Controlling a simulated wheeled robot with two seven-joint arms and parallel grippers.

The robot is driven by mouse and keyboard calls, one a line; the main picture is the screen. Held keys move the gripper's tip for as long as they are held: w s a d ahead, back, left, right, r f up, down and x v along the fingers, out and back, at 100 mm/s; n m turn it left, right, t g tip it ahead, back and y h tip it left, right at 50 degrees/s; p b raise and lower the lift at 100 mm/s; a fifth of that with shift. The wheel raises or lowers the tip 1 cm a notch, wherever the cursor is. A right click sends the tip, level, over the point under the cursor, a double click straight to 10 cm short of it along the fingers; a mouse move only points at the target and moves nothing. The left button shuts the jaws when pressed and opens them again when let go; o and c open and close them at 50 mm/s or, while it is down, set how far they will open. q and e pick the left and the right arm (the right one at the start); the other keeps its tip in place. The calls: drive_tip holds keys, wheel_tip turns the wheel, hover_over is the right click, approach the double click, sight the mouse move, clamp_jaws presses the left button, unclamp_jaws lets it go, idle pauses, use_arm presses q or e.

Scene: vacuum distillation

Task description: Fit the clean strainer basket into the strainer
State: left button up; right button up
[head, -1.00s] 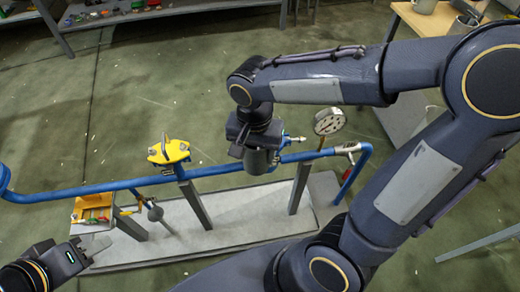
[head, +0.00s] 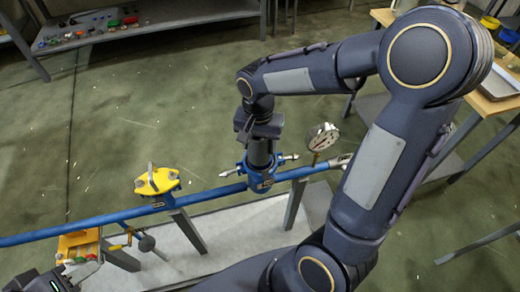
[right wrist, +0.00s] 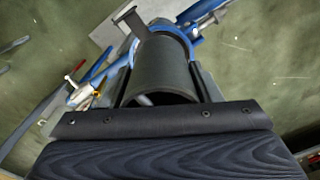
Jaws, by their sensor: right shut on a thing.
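My right gripper (head: 260,142) is shut on the dark grey, cylindrical strainer basket (head: 261,154), held upright over the blue strainer (head: 262,181) in the pipe line. The basket's lower end appears to be at or inside the strainer's mouth; how deep I cannot tell. In the right wrist view the basket (right wrist: 165,68) sits between the fingers, its open end facing the camera, with the strainer's blue rim (right wrist: 187,40) beyond it. My left gripper (head: 55,283) is at the bottom left edge, cut off; its jaws cannot be made out.
A yellow cover (head: 157,182) with a handle rests left of the strainer. A pressure gauge (head: 323,136) stands close on the right. The blue pipe (head: 90,228) runs across. An orange tray (head: 78,246) with small parts is at lower left.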

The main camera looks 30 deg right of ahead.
sight(260, 151)
drive_tip(key=shift+w+d+f, duration=0.35)
drive_tip(key=shift+w+f, duration=0.05)
drive_tip(key=shift+f, duration=0.2)
drive_tip(key=shift+w+d+f, duration=0.15)
drive_tip(key=shift+f, duration=0.85)
drive_tip(key=shift+w+d+f, duration=0.1)
drive_tip(key=shift+f, duration=0.9)
drive_tip(key=shift+f+b, duration=0.1)
drive_tip(key=shift+b, duration=0.25)
drive_tip(key=shift+f, duration=0.3)
drive_tip(key=o, duration=1.1)
drive_tip(key=shift+c, duration=0.2)
drive_tip(key=shift+r, duration=0.2)
